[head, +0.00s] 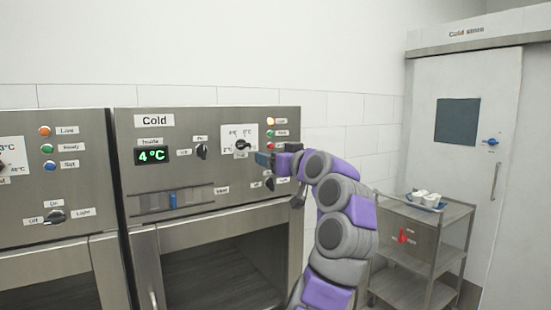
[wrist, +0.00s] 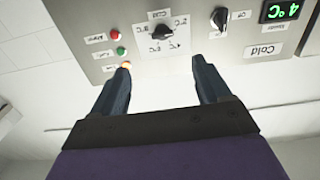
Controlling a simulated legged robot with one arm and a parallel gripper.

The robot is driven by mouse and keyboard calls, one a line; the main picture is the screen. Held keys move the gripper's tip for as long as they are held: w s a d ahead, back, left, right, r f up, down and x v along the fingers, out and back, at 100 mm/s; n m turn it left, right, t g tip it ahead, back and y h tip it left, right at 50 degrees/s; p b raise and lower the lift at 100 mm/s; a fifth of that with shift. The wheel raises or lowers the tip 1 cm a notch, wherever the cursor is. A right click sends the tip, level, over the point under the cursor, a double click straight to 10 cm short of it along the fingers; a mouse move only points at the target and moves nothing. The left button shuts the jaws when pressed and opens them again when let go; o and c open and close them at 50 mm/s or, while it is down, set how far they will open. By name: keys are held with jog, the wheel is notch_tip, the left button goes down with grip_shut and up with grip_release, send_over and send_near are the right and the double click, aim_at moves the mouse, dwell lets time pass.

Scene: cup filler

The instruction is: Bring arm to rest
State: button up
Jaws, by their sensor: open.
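My gripper (head: 262,158) is at the end of my purple and grey arm, in front of the right part of the Cold cabinet's control panel (head: 218,121). The wrist view is upside down and shows my gripper (wrist: 162,88) open, with nothing between its two dark fingers. A black temperature knob (wrist: 162,32) on a white dial plate lies beyond the fingertips. It also shows in the head view (head: 241,145), just left of the gripper. I cannot tell whether a finger touches the panel.
The cabinet's display (head: 152,155) reads 4 °C. An orange lamp (head: 270,121) is lit. A metal cart (head: 395,206) with white cups (head: 422,197) stands right of my arm, before a white door (head: 460,190). Another cabinet (head: 60,180) is at the left.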

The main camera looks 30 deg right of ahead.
dwell(0.5)
jog(key=w+f+m+g+y, duration=0.2)
jog(key=w+f+y, duration=0.2)
jog(key=w, duration=0.1)
jog(key=a+f+g+y, duration=0.2)
jog(key=a+g+y, duration=0.15)
jog(key=a, duration=0.65)
jog(key=s+a+f+n+g, duration=0.2)
jog(key=s+a+f+g, duration=0.25)
jog(key=s+a, duration=0.5)
jog(key=s+a+f+n+g, duration=0.1)
jog(key=s+a+f+g, duration=0.35)
jog(key=a, duration=0.75)
jog(key=s+f+g+h, duration=0.2)
jog(key=s+f+h, duration=0.2)
jog(key=s+f, duration=1.2)
jog(key=s+d+f+g+h, duration=0.1)
jog(key=s+d+f, duration=0.1)
jog(key=s, duration=0.5)
jog(key=s+d+f+m+g+h, duration=0.1)
jog(key=s+d+f, duration=0.2)
jog(key=s+f, duration=0.2)
jog(key=s+d+f+g+h, duration=0.1)
jog(key=s+d+f+h, duration=0.1)
jog(key=s, duration=0.6)
jog(key=shift+s+d+f+m, duration=0.3)
jog(key=shift+s+d+f, duration=0.05)
jog(key=shift+f, duration=0.4)
